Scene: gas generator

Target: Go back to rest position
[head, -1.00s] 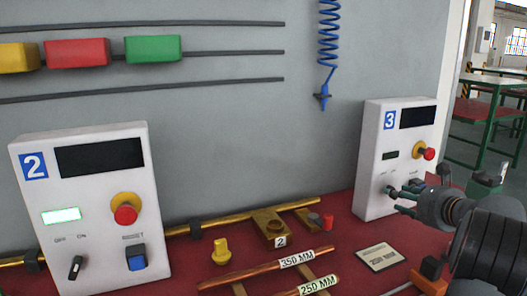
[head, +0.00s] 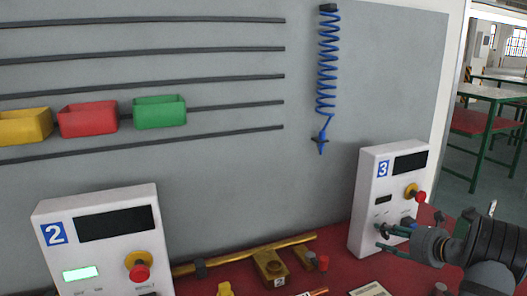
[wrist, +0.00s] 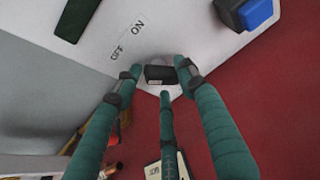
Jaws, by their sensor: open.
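My gripper (head: 381,238) is at the lower front of the white control box marked 3 (head: 366,207), at the right of the head view. In the wrist view my gripper (wrist: 160,78) shows three green fingers, spread open. Their tips are around a black switch (wrist: 158,75) below the OFF and ON labels on the white panel. Whether the fingertips touch the switch I cannot tell. In the head view the fingers hide this switch.
A blue button (wrist: 256,12) is on the same panel. Box 2 (head: 55,265), with a lit display, stands at left. Brass parts (head: 268,266) lie on the red table (head: 335,262). A coiled blue hose (head: 327,70) hangs on the wall, right of coloured bins (head: 88,119).

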